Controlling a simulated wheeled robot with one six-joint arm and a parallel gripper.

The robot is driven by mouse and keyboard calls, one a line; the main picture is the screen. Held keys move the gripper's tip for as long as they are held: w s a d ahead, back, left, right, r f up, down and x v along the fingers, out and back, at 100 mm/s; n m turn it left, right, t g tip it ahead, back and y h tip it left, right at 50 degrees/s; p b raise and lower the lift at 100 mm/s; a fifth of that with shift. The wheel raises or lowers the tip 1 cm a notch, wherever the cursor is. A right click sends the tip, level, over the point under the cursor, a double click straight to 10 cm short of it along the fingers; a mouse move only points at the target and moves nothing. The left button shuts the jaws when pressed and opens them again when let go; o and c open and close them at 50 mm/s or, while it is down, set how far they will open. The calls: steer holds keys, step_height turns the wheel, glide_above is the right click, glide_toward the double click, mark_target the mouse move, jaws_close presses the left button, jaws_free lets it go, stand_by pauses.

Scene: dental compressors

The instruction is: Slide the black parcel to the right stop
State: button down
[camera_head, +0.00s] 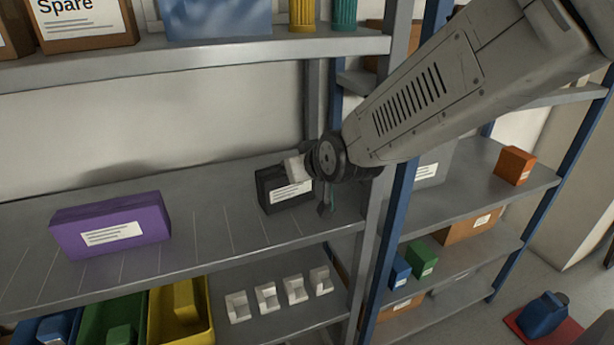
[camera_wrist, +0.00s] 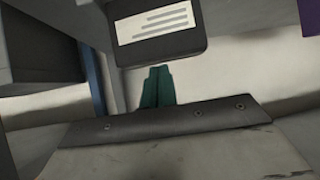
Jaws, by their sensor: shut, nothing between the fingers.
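The black parcel (camera_head: 272,187) stands upright on the middle shelf near its right end, its white label facing out. It also shows at the top of the wrist view (camera_wrist: 184,47). My gripper (camera_head: 327,207) is at the parcel's right front side in the head view, partly hidden by my wrist. In the wrist view its teal fingers (camera_wrist: 157,85) are together and empty, close to the parcel's edge. I cannot tell whether they touch it. No separate right stop can be made out; my arm covers part of the shelf's right end.
A purple parcel (camera_head: 112,226) stands to the left on the same shelf (camera_head: 215,250), with bare marked shelf between. A grey upright (camera_head: 369,240) and a blue post (camera_head: 396,235) stand at the right. Bins and several white holders (camera_head: 267,297) are below.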

mark_target(286, 186)
steer(key=w, duration=0.2)
steer(key=w+a, duration=0.1)
steer(key=w+a+f, duration=0.1)
steer(key=w, duration=0.1)
steer(key=shift+w+a, duration=0.2)
steer(key=shift+w, duration=0.1)
steer(key=shift+f, duration=0.2)
steer(key=shift+s+f, duration=0.1)
steer(key=shift+f, duration=0.05)
